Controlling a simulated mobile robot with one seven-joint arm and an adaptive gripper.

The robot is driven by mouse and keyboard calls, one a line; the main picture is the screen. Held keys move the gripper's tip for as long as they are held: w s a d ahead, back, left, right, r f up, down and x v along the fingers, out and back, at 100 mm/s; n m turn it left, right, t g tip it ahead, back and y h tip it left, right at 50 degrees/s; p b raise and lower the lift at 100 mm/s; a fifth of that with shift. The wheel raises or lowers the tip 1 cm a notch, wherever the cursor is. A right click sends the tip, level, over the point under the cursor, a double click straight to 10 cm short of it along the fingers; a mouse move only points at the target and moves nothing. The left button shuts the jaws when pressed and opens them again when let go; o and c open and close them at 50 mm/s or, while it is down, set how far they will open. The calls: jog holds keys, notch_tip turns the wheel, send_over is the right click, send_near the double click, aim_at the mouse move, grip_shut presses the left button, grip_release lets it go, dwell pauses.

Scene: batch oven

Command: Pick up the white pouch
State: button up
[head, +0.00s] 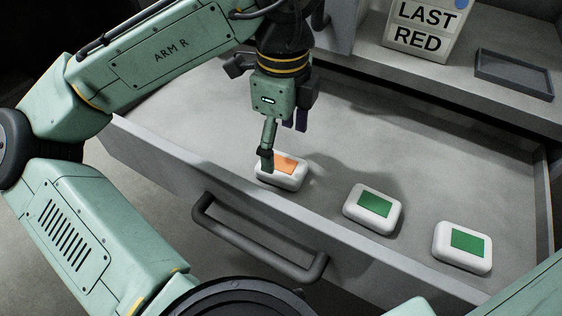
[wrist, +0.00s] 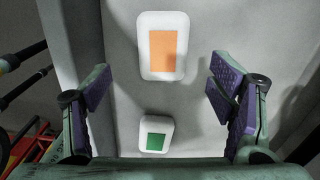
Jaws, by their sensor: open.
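Three white pouches lie in a row in the open drawer (head: 215,115). The left one, a white pouch with an orange label (head: 284,181), is under my gripper (head: 284,142). The middle pouch with a green label (head: 374,207) and the right pouch with a green label (head: 463,246) lie farther right. In the wrist view my gripper (wrist: 158,88) is open and empty. There the orange-labelled pouch (wrist: 164,46) lies at the top, in line with the gap between the fingers, and a green-labelled pouch (wrist: 155,135) lies lower. In the head view a finger partly covers the orange-labelled pouch.
The drawer's front wall with its dark handle (head: 258,240) runs close in front of the pouches. On the ledge behind stand a "LAST RED" sign (head: 420,28) and a dark empty tray (head: 513,76). The drawer floor behind the pouches is clear.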

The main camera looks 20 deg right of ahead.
aim_at(282, 164)
notch_tip(282, 164, down, 7)
jog(key=shift+w+f+p, duration=0.15)
jog(key=shift+p, duration=0.2)
jog(key=shift+c, duration=0.3)
jog(key=c, duration=1.2)
